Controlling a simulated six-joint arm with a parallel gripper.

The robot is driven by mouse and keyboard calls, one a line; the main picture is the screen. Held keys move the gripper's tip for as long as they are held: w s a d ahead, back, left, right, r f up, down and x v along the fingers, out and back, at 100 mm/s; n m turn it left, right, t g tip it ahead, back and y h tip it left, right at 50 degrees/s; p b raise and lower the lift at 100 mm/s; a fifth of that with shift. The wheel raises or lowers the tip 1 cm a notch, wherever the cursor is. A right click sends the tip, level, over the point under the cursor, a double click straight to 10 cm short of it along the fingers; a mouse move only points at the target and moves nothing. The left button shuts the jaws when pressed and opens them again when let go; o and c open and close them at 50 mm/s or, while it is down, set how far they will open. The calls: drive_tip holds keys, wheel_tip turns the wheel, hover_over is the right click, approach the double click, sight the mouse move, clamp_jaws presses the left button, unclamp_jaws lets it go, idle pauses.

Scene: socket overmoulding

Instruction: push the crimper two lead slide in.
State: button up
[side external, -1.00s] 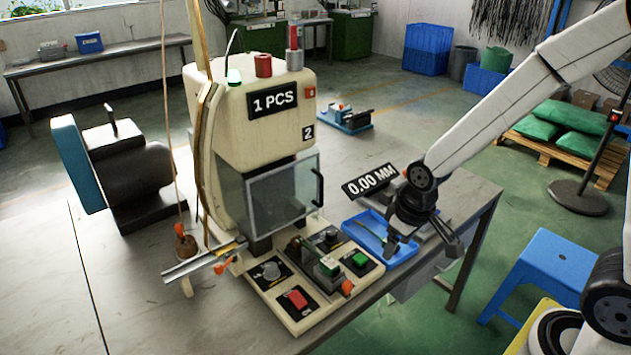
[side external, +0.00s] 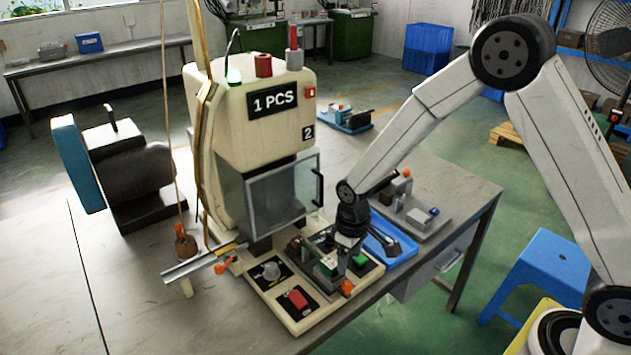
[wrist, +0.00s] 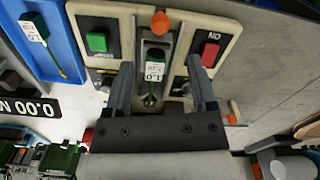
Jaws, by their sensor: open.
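The lead slide (side external: 328,267) is a dark channel in the cream control panel in front of the crimper (side external: 262,120) marked 2. An orange knob (side external: 347,287) sits at its near end and also shows in the wrist view (wrist: 160,22). A labelled green-and-white piece (wrist: 154,70) lies in the slide channel. My gripper (wrist: 160,68) is open, pointing down over the slide. Its fingers show on either side of the channel, with the labelled piece between them in the picture. I cannot tell whether they touch anything. The gripper partly hides the slide in the side view.
A green button (wrist: 97,42) and a red switch (wrist: 210,54) flank the slide. A blue tray (side external: 402,256) beside the panel holds another labelled piece (wrist: 33,30) with a green lead. The crimper's clear guard (side external: 275,200) stands behind the panel. A metal chute (side external: 205,265) is at left.

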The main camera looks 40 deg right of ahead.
sight(348, 282)
drive_tip(key=shift+f, duration=0.1)
drive_tip(key=shift+f, duration=3.75)
clamp_jaws()
